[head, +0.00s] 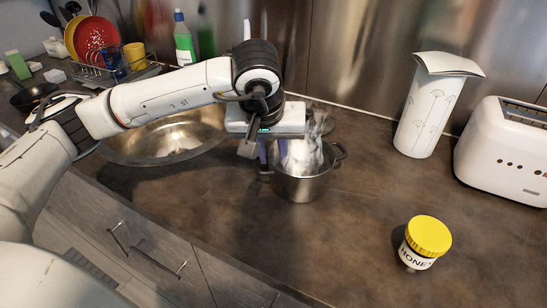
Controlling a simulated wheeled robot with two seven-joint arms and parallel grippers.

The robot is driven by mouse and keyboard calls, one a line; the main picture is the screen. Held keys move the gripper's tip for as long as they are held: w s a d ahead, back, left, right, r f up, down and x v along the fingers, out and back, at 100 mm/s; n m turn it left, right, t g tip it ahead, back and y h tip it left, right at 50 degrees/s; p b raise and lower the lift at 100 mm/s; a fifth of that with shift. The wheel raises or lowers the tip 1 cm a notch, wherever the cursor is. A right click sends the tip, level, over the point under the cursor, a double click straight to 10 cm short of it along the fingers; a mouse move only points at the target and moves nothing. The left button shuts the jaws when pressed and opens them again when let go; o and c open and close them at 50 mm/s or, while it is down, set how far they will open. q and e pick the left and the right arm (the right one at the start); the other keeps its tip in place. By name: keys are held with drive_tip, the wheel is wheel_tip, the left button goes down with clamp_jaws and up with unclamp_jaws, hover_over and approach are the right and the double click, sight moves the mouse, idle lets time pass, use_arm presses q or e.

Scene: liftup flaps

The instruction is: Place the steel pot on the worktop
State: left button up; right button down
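The steel pot (303,188) is on or just above the brown worktop (340,240), right of the sink; I cannot tell whether it touches. It is upright, and its right handle shows. My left gripper (262,155) is at the pot's left side, by the left rim and handle. The arm hides part of that side, so I cannot make out whether the fingers are closed on it. My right gripper is not in the head view.
A honey jar (426,240) with a yellow lid stands at the front right. A white canister (424,112) and a toaster (508,150) stand behind it. The round sink (165,145) is at the left, with a dish rack (115,70) beyond it. Worktop between pot and jar is clear.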

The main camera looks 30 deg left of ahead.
use_arm(q)
drive_tip(key=v, duration=0.9)
drive_tip(key=shift+r, duration=0.3)
